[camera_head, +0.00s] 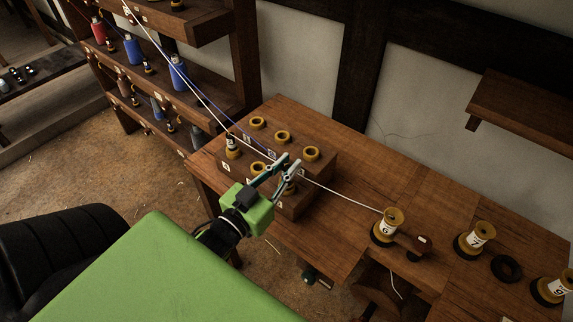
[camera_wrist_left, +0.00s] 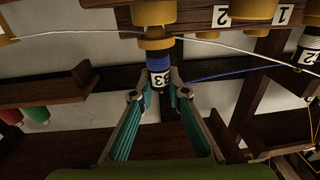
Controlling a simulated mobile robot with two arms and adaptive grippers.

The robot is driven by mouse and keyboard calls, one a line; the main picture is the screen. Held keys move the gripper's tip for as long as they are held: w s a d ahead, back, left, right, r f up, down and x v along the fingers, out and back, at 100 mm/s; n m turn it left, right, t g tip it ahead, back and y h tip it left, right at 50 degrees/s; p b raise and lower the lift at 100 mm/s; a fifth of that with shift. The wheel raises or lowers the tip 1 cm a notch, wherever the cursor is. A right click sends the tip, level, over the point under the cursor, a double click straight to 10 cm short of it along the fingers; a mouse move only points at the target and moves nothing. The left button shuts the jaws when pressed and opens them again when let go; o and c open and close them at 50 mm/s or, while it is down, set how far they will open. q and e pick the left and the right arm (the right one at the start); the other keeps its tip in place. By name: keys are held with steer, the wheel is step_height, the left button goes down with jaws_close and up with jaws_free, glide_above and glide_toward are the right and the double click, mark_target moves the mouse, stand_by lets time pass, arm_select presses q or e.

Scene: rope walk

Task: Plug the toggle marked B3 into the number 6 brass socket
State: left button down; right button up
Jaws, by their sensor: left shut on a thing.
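The B3 toggle (camera_wrist_left: 158,75) is dark with a blue band and a white label showing a 3. My left gripper (camera_head: 287,168) is shut on it at the front right of the wooden socket block (camera_head: 237,183). In the left wrist view, the toggle's far end meets a brass collar (camera_wrist_left: 155,43); how deep it sits is hidden. A blue line runs from it to the right. In the head view, the fingers mostly hide the toggle and the front-right socket. The socket's number is not readable. My right gripper is not in view.
Another toggle (camera_head: 232,147) stands at the block's left. Open brass sockets (camera_head: 282,136) lie behind my gripper. A white line passes close by to spool 6 (camera_head: 387,227). Spool 7 (camera_head: 474,239) stands further right. A shelf rack (camera_head: 160,90) holds spools.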

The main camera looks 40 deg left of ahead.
arm_select(q)
steer(key=shift+p, duration=0.35)
stand_by(0.4)
steer(key=shift+f+b, duration=0.4)
steer(key=shift+f, duration=0.2)
stand_by(0.3)
steer(key=c, duration=2.2)
jaws_free()
steer(key=shift+c, duration=0.2)
steer(key=shift+s, duration=0.1)
steer(key=shift+s, duration=0.55)
steer(key=s+p, duration=0.2)
steer(key=s, duration=0.7)
steer(key=shift+s, duration=0.35)
